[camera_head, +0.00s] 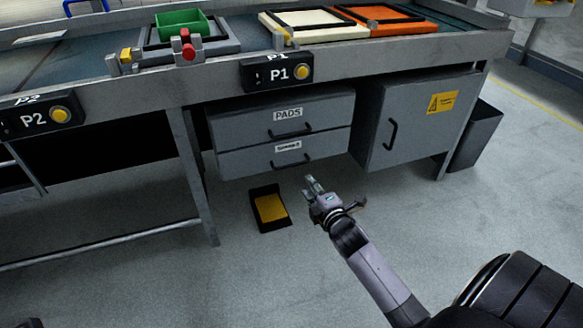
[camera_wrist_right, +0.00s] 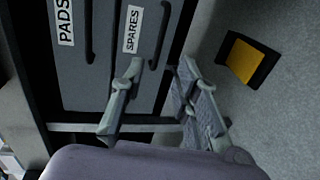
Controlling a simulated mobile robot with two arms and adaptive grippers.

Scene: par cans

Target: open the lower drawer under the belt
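The lower drawer (camera_head: 240,161) is a grey front below the PADS drawer (camera_head: 240,124), under the belt. It looks shut and flush. Its SPARES label shows in the right wrist view (camera_wrist_right: 132,29). Its dark bar handle (camera_head: 292,163) also shows in the right wrist view (camera_wrist_right: 161,38). My right gripper (camera_head: 314,182) is just in front of and below that handle. In the right wrist view its fingers (camera_wrist_right: 162,66) are spread, with nothing between the tips, and the handle lies ahead of the gap, apart from them. My left gripper is not seen.
A black tray with a yellow pad (camera_head: 270,208) lies on the floor left of my right gripper. A grey cabinet (camera_head: 415,120) with its own handle stands right of the drawers. A table leg (camera_head: 192,170) stands at left. The belt (camera_head: 110,52) above carries frames and fixtures.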

